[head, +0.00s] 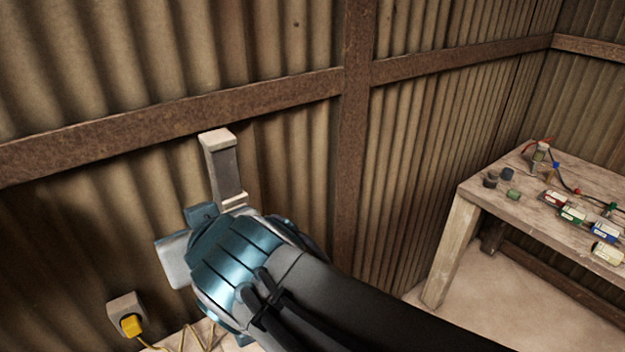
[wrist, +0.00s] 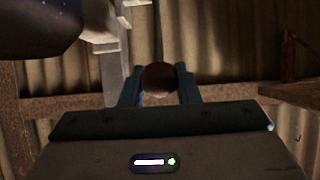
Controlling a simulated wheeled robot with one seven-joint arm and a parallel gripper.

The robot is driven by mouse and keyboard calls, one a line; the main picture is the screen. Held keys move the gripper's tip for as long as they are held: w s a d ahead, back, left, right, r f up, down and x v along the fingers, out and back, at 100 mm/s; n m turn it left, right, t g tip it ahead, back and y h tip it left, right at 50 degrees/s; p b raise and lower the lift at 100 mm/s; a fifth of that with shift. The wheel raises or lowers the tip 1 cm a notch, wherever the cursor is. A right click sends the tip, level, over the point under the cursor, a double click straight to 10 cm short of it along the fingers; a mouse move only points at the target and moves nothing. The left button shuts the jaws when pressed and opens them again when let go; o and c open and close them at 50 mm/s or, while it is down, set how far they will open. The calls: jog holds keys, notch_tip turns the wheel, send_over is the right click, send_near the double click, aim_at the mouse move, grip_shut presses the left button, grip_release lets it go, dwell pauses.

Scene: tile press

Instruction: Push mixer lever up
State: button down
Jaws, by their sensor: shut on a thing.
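A pale upright metal housing (head: 222,170) with a long grey face stands against the corrugated wall in the head view. Part of a similar pale metal piece shows at the upper left of the wrist view (wrist: 115,70). My gripper (wrist: 158,84) is shut on a round brown knob (wrist: 158,77), which sits between its two fingers and looks like the mixer lever's end. The lever's shaft is not clear in either view. In the head view my blue and black arm covers the fingers, the knob and the lower end of the housing.
A wall socket (head: 122,306) with a yellow plug (head: 131,325) and cord is at the lower left. Rusty beams (head: 355,150) cross the corrugated wall. A wooden table (head: 480,192) with small jars, boxes and wires stands at the right. Bare floor lies beside it.

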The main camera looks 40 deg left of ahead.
jog(key=shift+f, duration=0.2)
jog(key=c, duration=1.1)
grip_release()
jog(key=shift+d+r, duration=0.1)
jog(key=shift+r, duration=0.05)
jog(key=shift+s+d+r, duration=0.1)
jog(key=shift+d+r, duration=0.05)
jog(key=v, duration=1.3)
jog(key=shift+d, duration=0.1)
jog(key=shift+b, duration=0.3)
